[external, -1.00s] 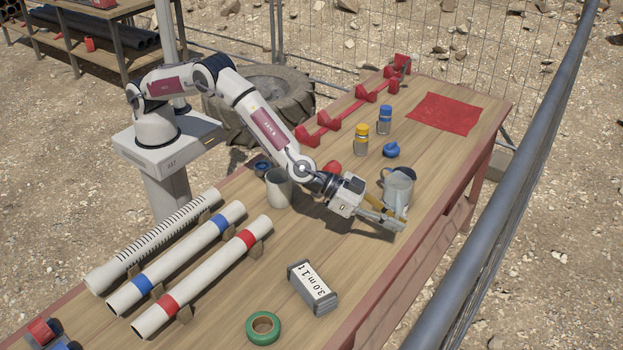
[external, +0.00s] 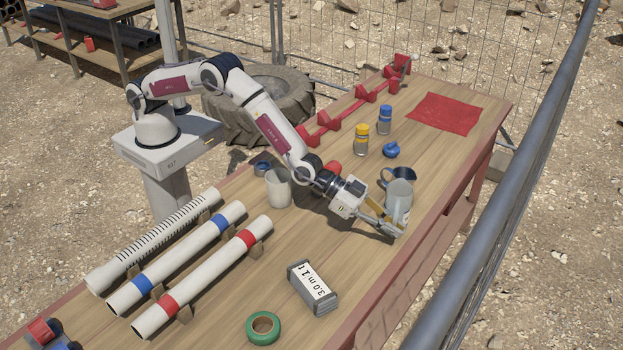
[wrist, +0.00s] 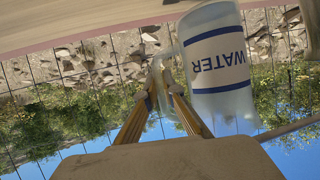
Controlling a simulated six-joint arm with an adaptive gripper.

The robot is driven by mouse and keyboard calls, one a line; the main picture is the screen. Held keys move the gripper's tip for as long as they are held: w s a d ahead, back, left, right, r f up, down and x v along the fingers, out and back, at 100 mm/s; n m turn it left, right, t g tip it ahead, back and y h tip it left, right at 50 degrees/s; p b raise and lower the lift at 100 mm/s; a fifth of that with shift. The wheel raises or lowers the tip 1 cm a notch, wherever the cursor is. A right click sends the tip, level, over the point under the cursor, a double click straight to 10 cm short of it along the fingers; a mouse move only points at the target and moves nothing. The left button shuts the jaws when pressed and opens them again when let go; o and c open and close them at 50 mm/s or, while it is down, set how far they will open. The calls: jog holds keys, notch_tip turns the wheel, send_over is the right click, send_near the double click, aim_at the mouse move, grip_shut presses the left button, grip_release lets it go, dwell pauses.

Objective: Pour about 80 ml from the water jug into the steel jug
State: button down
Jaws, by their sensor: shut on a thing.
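The water jug (external: 400,196) is a pale translucent jug near the table's right edge. In the wrist view its white label with blue bands reads WATER upside down, as does the whole scene; the jug (wrist: 222,98) looks nearly upright. My gripper (external: 384,214) is shut on its handle; the fingers (wrist: 163,75) show left of the body. A grey vessel with a dark inside, apparently the steel jug (external: 384,180), stands just behind the water jug and is partly hidden by it. I cannot tell the water level or whether the water jug touches the table.
A grey-white cup (external: 279,190) stands beside my forearm. Yellow-capped (external: 361,142) and blue-capped (external: 384,121) bottles and a blue object (external: 391,150) lie behind the jugs. A grey labelled block (external: 312,288), green tape roll (external: 263,328) and pipes occupy the front. The right table edge is close.

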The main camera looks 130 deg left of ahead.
aim_at(387, 201)
jog(key=shift+s+a+f+h, duration=0.15)
jog(key=shift+a+f+h, duration=0.05)
jog(key=shift+f, duration=0.15)
jog(key=shift+s+a+f+h, duration=0.15)
jog(key=shift+f+h, duration=0.05)
jog(key=shift+f, duration=0.15)
